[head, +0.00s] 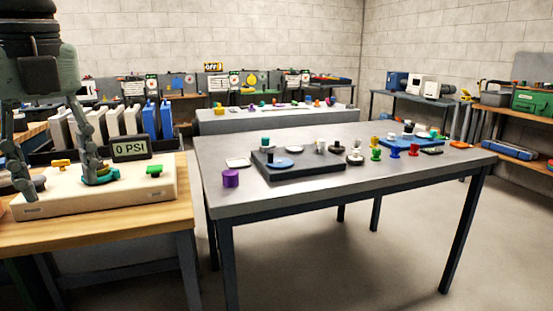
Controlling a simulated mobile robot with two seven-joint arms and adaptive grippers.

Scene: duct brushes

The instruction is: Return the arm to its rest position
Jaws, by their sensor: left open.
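My left gripper (62,180) comes down at the left edge over a cream panel (90,200) on a wooden bench. Its two fingers are spread wide apart with nothing held between them. The right fingertip is close to a teal ring-like part (103,176) on the panel; I cannot tell whether they touch. A yellow knob (60,163) sits behind, between the fingers, and a green knob (154,170) is further right. A display (130,148) behind the panel reads "0 PSI". My right gripper is not in view.
Blue and white upright boxes (150,120) stand behind the panel. A grey metal table (330,198) is to the right, with a purple cylinder (230,178), a dark tray (305,176) and several small coloured parts. Its front right is bare. Other benches line the walls.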

